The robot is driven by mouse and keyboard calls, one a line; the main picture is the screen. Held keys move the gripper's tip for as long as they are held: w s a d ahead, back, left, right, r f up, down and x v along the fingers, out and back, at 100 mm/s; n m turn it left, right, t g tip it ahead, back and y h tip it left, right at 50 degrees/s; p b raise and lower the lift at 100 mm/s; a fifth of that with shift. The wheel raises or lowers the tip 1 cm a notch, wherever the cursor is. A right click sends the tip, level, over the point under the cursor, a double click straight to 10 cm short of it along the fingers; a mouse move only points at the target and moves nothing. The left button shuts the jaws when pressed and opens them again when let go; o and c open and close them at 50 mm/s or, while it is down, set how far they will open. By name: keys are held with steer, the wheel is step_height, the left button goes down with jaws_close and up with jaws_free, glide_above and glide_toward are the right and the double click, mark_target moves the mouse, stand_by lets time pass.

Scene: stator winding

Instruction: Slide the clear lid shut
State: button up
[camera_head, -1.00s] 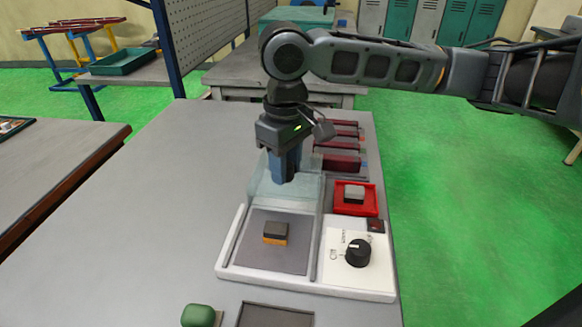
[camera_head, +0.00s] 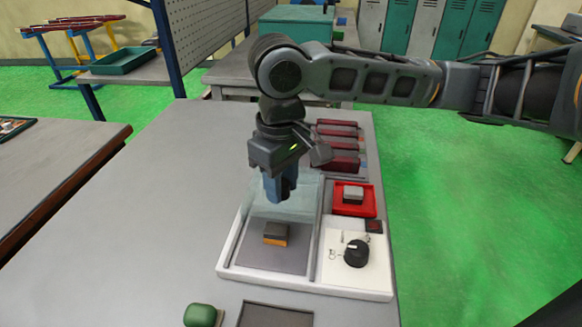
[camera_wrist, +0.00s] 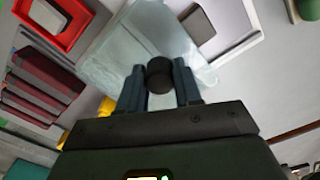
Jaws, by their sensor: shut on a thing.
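The clear lid (camera_head: 301,199) is a pale see-through plate lying over the far part of the white-framed tray (camera_head: 231,240). The near part of the tray is uncovered, and a dark and orange block (camera_head: 275,233) sits there on a grey pad. My gripper (camera_head: 281,196) points down at the lid. In the wrist view its two blue fingers (camera_wrist: 160,82) are shut on a round black knob (camera_wrist: 159,75) on the lid (camera_wrist: 135,45).
Right of the lid's track is a white panel with a black dial (camera_head: 356,254). Behind it is a red tray (camera_head: 354,199) with a grey block. Several dark red blocks (camera_head: 338,143) lie farther back. A green object (camera_head: 200,315) is at the near edge. The table's left side is clear.

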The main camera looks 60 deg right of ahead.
steer(key=shift+s+a+f+p, duration=0.1)
steer(key=shift+s+a+p, duration=0.3)
steer(key=shift+a, duration=0.8)
steer(key=shift+s+a+f+p, duration=0.15)
steer(key=shift+s+a, duration=0.3)
steer(key=shift+a, duration=0.8)
steer(key=shift+s+a+f+p, duration=0.1)
steer(key=shift+s+a+p, duration=0.3)
steer(key=shift+a, duration=0.8)
steer(key=o, duration=0.5)
steer(key=shift+s+a, duration=0.1)
steer(key=shift+o, duration=0.2)
steer(key=shift+r, duration=0.3)
steer(key=shift+o, duration=1.1)
steer(key=shift+r+p, duration=0.25)
steer(key=shift+p, duration=0.3)
step_height(320, 180, up, 5)
steer(key=p, duration=0.4)
steer(key=shift+r+p, duration=0.2)
steer(key=shift+p, duration=0.2)
